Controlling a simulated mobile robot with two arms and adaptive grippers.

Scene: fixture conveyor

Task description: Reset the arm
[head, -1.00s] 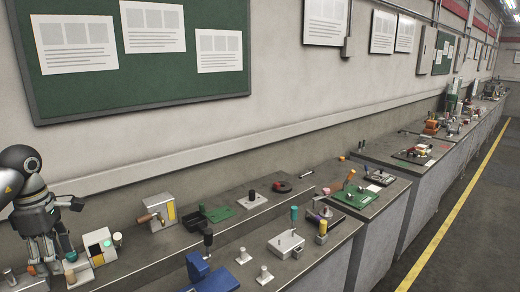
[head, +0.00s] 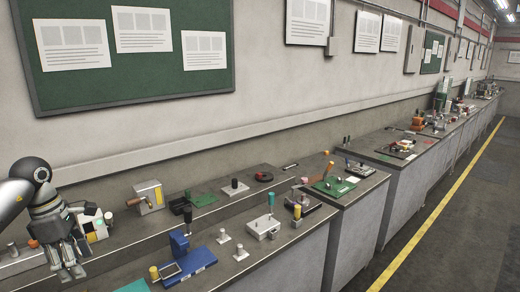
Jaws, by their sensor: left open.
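My left gripper (head: 68,271) comes in from the left edge of the head view on its white and black arm. Its fingers point down and are apart, with nothing seen between them. My right gripper is not in view.
A wall with a green noticeboard (head: 130,85) is behind. The floor (head: 440,240) at right is clear.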

